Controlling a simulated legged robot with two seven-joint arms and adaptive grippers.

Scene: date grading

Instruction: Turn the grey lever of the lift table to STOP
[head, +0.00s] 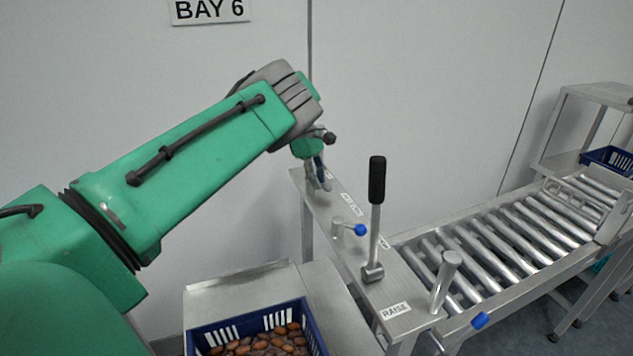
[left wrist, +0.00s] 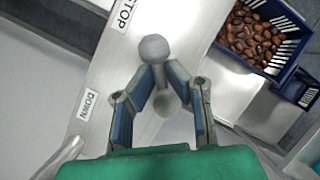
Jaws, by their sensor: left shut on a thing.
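In the left wrist view, the grey lever has a round grey knob (left wrist: 154,47) and a short shaft running to a round grey base. The STOP label (left wrist: 125,12) is up and left of the knob. The DOWN label (left wrist: 88,110) is lower left. My left gripper (left wrist: 165,76) is shut on the lever's shaft, just below the knob. In the head view my left gripper (head: 318,175) is at the far end of the narrow steel top (head: 335,225), where the lever is mostly hidden by it. My right gripper is not in view.
A tall lever with a black grip (head: 377,180) stands upright near a RAISE label (head: 395,310). A post with a blue knob (head: 360,230) stands close to it. A blue crate of dates (head: 318,338) is in front; a roller conveyor (head: 500,245) runs right.

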